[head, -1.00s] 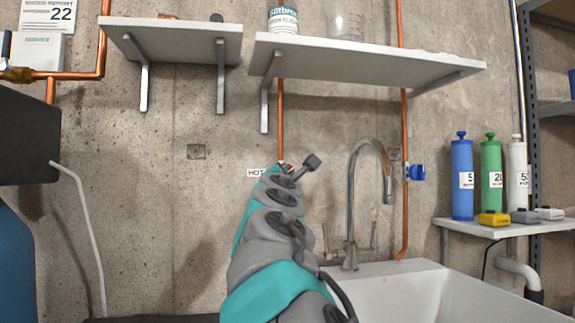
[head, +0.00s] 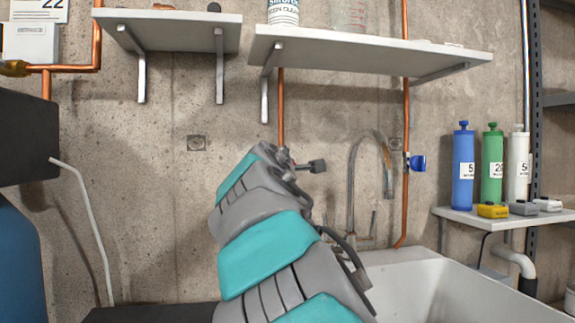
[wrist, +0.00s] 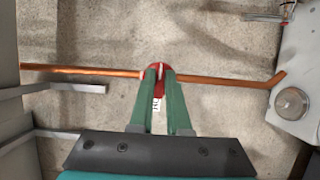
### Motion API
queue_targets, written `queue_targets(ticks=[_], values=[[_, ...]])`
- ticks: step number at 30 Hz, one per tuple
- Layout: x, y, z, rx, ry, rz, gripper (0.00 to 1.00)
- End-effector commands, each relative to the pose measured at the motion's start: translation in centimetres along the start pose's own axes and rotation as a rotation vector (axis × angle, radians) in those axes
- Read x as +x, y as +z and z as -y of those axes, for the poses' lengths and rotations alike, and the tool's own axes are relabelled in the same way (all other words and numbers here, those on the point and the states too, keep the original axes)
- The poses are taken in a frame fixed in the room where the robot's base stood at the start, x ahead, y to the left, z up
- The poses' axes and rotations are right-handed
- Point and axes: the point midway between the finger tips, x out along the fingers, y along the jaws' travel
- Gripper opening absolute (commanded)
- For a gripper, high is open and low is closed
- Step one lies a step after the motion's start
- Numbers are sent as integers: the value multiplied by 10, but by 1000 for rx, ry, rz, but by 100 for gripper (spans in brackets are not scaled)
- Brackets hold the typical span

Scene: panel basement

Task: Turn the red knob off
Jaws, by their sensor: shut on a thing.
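The red knob (wrist: 157,70) sits on a copper pipe in the wrist view. My gripper (wrist: 158,80) has its two green fingers around the knob, shut on it. Part of a white label with dark letters (wrist: 156,103) shows between the fingers. In the head view my arm covers the knob and the gripper, so neither can be seen there.
A blue valve handle (head: 416,163) is on another copper pipe (head: 404,205) to the right. A faucet (head: 388,175) stands over a white sink (head: 430,285). Grey shelves (head: 370,56) hang above. Bottles stand on a side shelf (head: 455,216).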

Motion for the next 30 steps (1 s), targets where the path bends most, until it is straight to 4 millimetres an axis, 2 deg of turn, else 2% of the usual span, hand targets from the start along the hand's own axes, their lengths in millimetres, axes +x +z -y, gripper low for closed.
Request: queue_targets(ticks=[14,15,22,30], values=[[1,0,2,14,-8,2,0],[1,0,2,14,-8,2,17],[0,0,1,13,-7,1,43],[0,0,0,13,-6,1,45]])
